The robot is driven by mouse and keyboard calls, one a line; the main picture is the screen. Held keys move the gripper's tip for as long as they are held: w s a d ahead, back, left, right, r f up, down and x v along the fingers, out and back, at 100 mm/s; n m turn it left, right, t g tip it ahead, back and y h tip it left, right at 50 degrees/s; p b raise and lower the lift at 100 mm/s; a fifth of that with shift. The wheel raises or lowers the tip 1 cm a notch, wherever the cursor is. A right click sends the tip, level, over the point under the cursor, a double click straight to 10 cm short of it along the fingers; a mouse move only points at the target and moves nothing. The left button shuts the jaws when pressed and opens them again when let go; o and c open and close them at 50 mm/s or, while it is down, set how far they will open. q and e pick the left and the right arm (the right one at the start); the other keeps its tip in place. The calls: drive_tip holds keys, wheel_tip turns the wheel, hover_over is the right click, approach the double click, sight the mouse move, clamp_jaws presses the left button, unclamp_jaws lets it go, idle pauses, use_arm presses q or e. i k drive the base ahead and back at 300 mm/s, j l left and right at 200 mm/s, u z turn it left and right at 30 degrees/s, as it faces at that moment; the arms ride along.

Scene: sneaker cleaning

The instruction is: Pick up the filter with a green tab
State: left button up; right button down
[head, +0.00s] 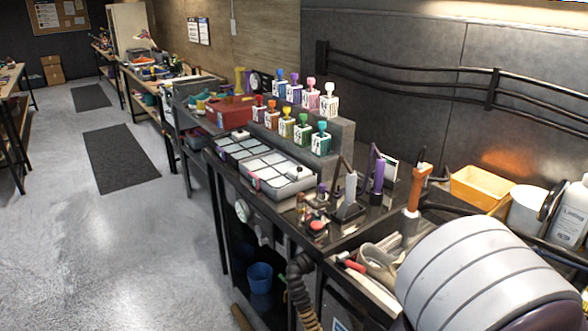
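I cannot pick out a filter with a green tab for certain. Two shallow grey trays with pale square cells lie on the dark workbench: a farther tray (243,146) and a nearer tray (278,176). Neither of my grippers is in view.
A tool stand (348,209), a purple-handled tool (379,175) and an orange-handled tool (418,188) crowd the bench's right part. A yellow bin (477,188) stands at the back right. A large pale banded drum (485,268) fills the lower right.

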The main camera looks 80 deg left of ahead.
sight(391, 164)
drive_tip(key=u, duration=2.1)
